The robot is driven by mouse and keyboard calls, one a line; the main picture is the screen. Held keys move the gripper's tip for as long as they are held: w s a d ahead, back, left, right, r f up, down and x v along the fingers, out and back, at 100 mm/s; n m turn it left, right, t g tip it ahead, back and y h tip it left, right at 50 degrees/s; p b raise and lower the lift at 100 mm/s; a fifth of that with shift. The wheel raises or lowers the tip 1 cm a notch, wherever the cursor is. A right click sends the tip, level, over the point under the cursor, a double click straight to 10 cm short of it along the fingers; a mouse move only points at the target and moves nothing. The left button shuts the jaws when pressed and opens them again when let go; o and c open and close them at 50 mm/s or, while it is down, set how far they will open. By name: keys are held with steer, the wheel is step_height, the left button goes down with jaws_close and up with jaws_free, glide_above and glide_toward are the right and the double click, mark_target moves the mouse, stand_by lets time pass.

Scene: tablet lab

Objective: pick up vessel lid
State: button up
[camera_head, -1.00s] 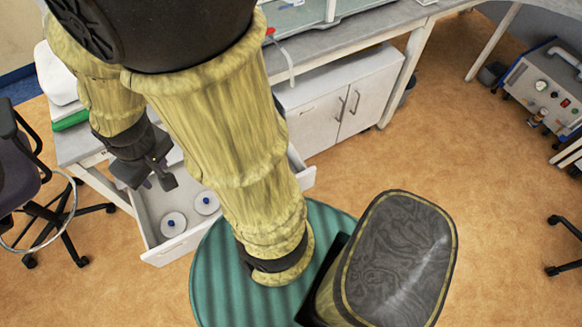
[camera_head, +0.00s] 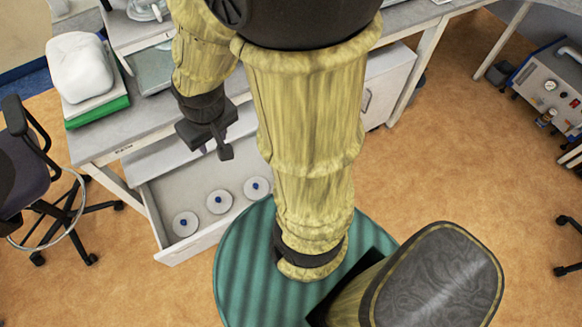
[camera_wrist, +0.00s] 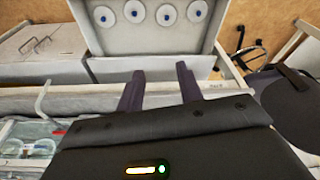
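The vessel lids are round white discs with blue knobs, lying in the open drawer (camera_head: 237,222). Three show in the head view: a left lid (camera_head: 186,226), a middle lid (camera_head: 219,204) and a right lid (camera_head: 257,190). In the wrist view several lids lie in a row at the top, among them one lid (camera_wrist: 134,12) and another lid (camera_wrist: 166,16). My gripper (camera_head: 216,151) is above the back part of the drawer, apart from the lids. In the wrist view its two fingers (camera_wrist: 160,84) are spread with nothing between them. My arm hides the drawer's right part in the head view.
The drawer hangs open below the workbench (camera_head: 120,140). A white rounded object (camera_head: 80,66) sits on a green-edged stack (camera_head: 97,110) on the bench. An office chair (camera_head: 28,170) stands at left. Open floor (camera_head: 465,150) lies to the right.

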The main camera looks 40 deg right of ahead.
steer(key=shift+o, duration=1.1)
steer(key=shift+f, duration=0.3)
steer(key=w+d+f+n+g+h+b, duration=0.3)
steer(key=f+b, duration=0.5)
steer(key=f, duration=0.7)
steer(key=w+d+f+n+g+h+b, duration=0.3)
steer(key=d+f+b, duration=0.5)
steer(key=f, duration=0.7)
steer(key=w+d+f+n+g+h+b, duration=0.3)
steer(key=w+d+f+b, duration=0.3)
steer(key=f+b, duration=0.4)
steer(key=shift+w+d+f+n+g+h, duration=0.1)
steer(key=shift+w+f+n+g+h, duration=0.15)
steer(key=shift+f, duration=0.8)
steer(key=shift+w+d+f+n+h, duration=0.15)
steer(key=shift+f+n, duration=0.2)
steer(key=shift+f, duration=0.65)
steer(key=shift+w+a+f+n+g+h, duration=0.1)
steer(key=shift+w+f+n+g, duration=0.15)
steer(key=shift+f, duration=0.8)
steer(key=shift+s+d, duration=0.1)
